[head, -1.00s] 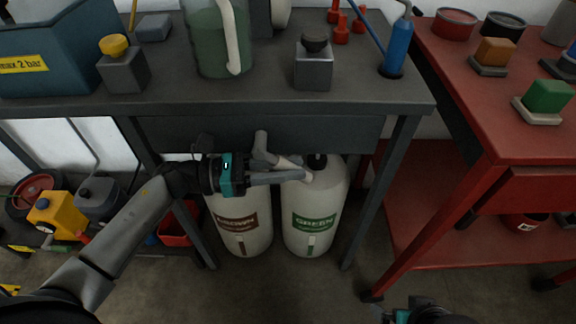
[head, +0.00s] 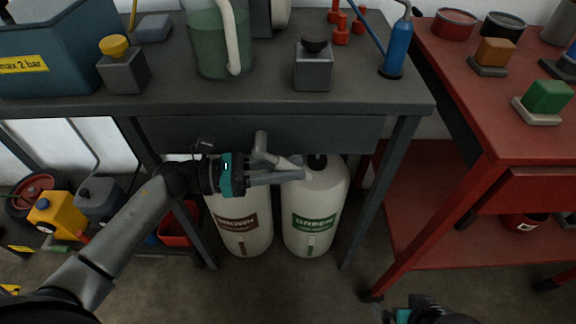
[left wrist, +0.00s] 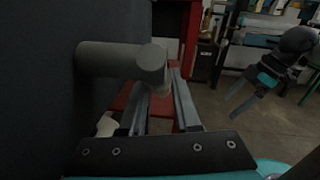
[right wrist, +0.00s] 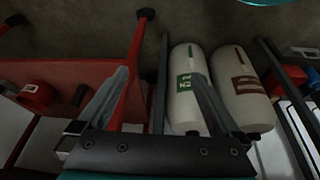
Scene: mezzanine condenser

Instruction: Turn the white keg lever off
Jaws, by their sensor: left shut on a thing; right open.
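Two white kegs stand under the grey bench, one with a brown label (head: 238,240) and one with a green label (head: 318,192). A pale, bent lever (head: 261,142) sticks out in front of the bench apron above them. My left gripper (head: 300,170) lies along the lever's lower part and is shut on it.
The grey bench top (head: 270,93) carries a jug (head: 218,50), blocks with knobs and a blue cylinder (head: 398,48). A red bench (head: 470,95) stands at the right. A yellow can (head: 52,215) is at the lower left. The floor in front of the kegs is clear.

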